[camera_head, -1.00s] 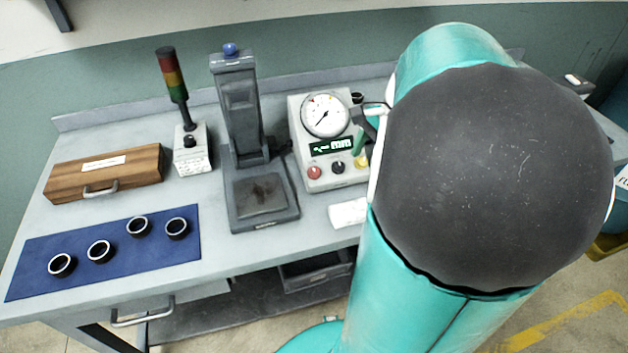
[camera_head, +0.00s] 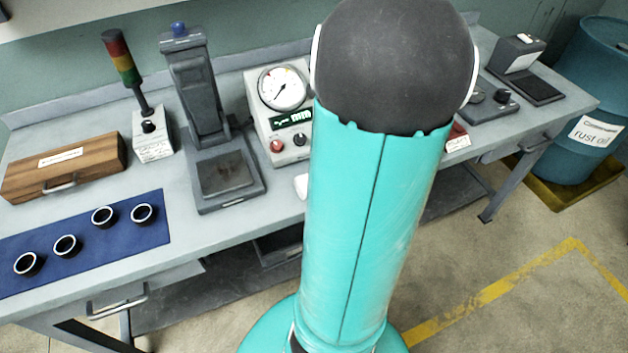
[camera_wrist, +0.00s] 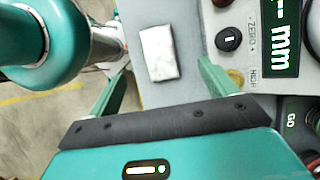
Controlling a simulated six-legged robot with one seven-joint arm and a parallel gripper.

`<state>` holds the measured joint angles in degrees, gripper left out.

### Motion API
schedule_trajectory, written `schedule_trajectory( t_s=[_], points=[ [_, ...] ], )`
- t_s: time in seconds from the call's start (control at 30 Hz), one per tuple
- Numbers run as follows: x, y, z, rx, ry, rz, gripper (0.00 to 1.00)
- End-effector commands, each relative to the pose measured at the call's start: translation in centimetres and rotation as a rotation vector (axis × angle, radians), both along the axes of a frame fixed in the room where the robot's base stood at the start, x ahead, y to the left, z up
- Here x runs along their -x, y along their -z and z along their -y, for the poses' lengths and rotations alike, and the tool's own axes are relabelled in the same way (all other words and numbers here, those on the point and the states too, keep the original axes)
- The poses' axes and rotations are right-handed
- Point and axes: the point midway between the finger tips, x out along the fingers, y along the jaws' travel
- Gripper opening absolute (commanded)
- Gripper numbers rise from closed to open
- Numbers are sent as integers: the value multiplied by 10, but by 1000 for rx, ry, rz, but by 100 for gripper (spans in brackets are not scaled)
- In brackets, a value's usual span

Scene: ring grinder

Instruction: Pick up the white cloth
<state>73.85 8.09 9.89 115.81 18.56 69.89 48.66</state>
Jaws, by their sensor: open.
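The white cloth (camera_wrist: 159,52) lies as a small folded rectangle on the grey bench top in the wrist view, beside the gauge box. In the head view only a sliver of the cloth (camera_head: 301,186) shows at the left edge of my arm. My gripper (camera_wrist: 160,80) is open and empty in the wrist view. Its two green fingers stand apart, with the cloth lying beyond and between their tips. My arm hides the gripper in the head view.
The gauge box (camera_head: 283,110) stands close to the cloth, and the grey press stand (camera_head: 228,172) is left of it. A blue mat (camera_head: 85,240) with several dark rings and a wooden box (camera_head: 65,168) lie further left. A rust oil barrel (camera_head: 592,100) stands right of the bench.

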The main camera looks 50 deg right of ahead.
Motion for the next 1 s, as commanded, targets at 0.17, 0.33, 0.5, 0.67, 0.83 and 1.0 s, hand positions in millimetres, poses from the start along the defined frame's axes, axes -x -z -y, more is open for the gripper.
schedule_trajectory(
  t_s=[0.17, 0.33, 0.5, 0.67, 0.83, 1.0],
  points=[
    [-6, 31, -12, -3, -1, -1, 85],
    [-10, 45, -17, 0, -2, 0, 85],
    [-12, 62, -25, -3, -3, -1, 85],
    [-17, 84, -34, -3, -6, 0, 85],
    [-19, 92, -37, 1, -5, 0, 85],
    [-19, 92, -37, 1, -5, 0, 85]
  ],
)
